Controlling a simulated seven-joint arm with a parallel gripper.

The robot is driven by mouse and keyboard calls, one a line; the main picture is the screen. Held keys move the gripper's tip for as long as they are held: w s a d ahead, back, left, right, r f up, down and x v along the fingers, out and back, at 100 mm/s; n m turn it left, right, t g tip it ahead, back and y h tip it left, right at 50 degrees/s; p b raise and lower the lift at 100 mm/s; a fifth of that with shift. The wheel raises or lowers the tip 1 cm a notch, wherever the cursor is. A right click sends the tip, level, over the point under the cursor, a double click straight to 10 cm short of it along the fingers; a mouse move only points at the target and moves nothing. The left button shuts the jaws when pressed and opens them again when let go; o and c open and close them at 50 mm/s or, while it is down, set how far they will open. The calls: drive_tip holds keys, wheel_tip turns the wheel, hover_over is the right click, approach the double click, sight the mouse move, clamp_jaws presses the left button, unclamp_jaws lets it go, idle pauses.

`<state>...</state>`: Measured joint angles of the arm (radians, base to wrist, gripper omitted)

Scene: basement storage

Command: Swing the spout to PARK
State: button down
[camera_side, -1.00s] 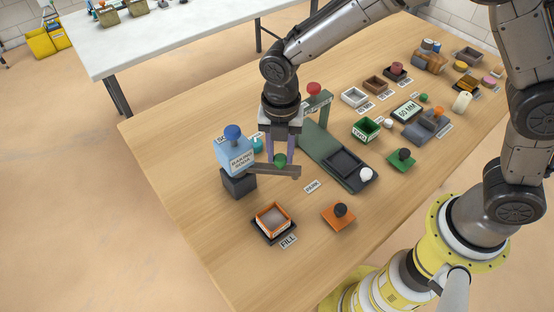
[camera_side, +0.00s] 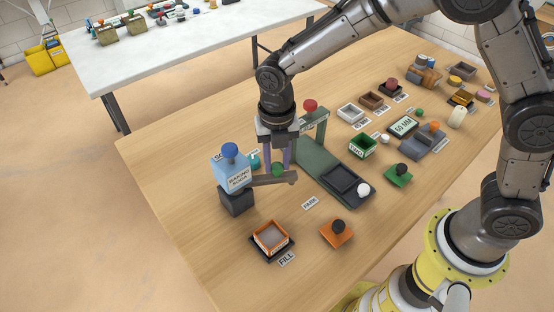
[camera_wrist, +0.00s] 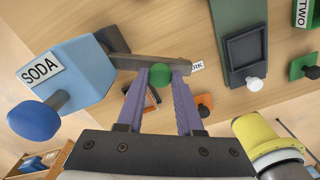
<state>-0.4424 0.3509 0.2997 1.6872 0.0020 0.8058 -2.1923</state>
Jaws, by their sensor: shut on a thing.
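The spout (camera_side: 265,181) is a flat brown-grey arm that sticks out to the right from the blue baking soda dispenser (camera_side: 230,172). It carries a green knob (camera_side: 278,169). The spout also shows in the wrist view (camera_wrist: 146,62), with its free end near the partly covered PARK label. My gripper (camera_side: 279,168) points down and is shut on the green knob, which shows between its purple fingers in the wrist view (camera_wrist: 160,75). In the side view the PARK label (camera_side: 310,203) lies on the table, in front of the spout's tip and apart from it.
An orange-rimmed tray (camera_side: 270,238) stands by the FILL label (camera_side: 286,259) at the front. An orange plate with a black knob (camera_side: 336,233) is to its right. The green stand (camera_side: 325,165) with a red knob is close behind the spout. The table around PARK is clear.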

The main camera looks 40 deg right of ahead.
drive_tip(key=c, duration=0.5)
unclamp_jaws()
drive_tip(key=shift+c, duration=0.2)
drive_tip(key=shift+r, duration=0.1)
wheel_tip(320, 180, up, 14)
